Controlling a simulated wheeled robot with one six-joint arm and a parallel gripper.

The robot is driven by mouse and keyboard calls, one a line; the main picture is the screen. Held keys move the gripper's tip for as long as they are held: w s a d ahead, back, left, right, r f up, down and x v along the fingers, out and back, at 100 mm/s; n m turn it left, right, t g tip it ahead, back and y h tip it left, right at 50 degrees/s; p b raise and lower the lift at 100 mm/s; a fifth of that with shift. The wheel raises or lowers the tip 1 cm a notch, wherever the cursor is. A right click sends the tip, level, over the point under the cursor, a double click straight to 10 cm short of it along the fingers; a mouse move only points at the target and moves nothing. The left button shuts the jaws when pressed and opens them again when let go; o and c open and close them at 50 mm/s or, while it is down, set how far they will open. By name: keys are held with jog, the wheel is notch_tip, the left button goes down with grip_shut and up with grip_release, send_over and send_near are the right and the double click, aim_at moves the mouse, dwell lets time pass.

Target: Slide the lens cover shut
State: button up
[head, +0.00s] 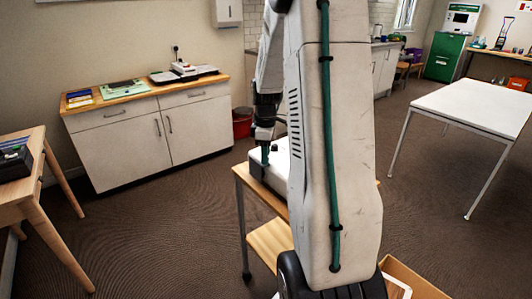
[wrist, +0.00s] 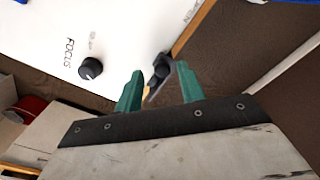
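A white device (head: 278,161) sits on a small wooden-topped cart, partly hidden behind my arm in the head view. In the wrist view its white top (wrist: 110,30) carries a black knob marked FOCUS (wrist: 90,68), and the word OPEN is printed near its right edge. A small dark knob-like part (wrist: 161,68) stands at the device's edge; I cannot tell if it belongs to the lens cover. My gripper (wrist: 159,72) has its green fingers apart, with this dark part showing between the tips. I cannot tell whether they touch it. In the head view my gripper (head: 265,154) points down at the device.
The cart (head: 268,243) has a lower shelf. A white cabinet (head: 145,137) with trays on top stands behind at left, and a red bin (head: 242,123) beside it. A wooden table (head: 22,171) is at far left, a white table (head: 473,105) at right.

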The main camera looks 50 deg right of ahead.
notch_tip(320, 180, up, 8)
jog(key=shift+f, duration=0.1)
dwell(0.4)
dwell(0.5)
